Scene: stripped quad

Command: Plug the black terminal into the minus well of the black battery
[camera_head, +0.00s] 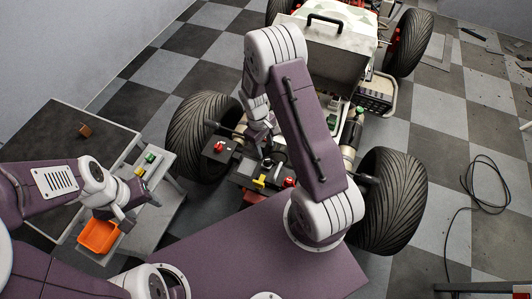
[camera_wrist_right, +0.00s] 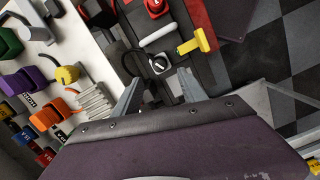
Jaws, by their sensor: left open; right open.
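In the right wrist view, a round black terminal (camera_wrist_right: 158,65) with a white mark shows just beyond my right fingertips, with a dark cable beside it. My right gripper (camera_wrist_right: 161,76) is open and empty, its fingers apart on either side of that spot. A dark box that looks like the black battery (camera_wrist_right: 178,22) lies behind, with a red terminal (camera_wrist_right: 155,7) on it. In the head view my right gripper (camera_head: 266,155) is over the front of the vehicle and partly hidden by my arm. I cannot tell whether the black terminal is seated in a well. My left gripper (camera_head: 126,216) is open and empty.
Coloured connectors (camera_wrist_right: 22,82) lie along the left of the wrist view. In the head view, an orange tray (camera_head: 98,236) lies below my left gripper, by a side table (camera_head: 60,135). Large tyres (camera_head: 393,200) flank the vehicle.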

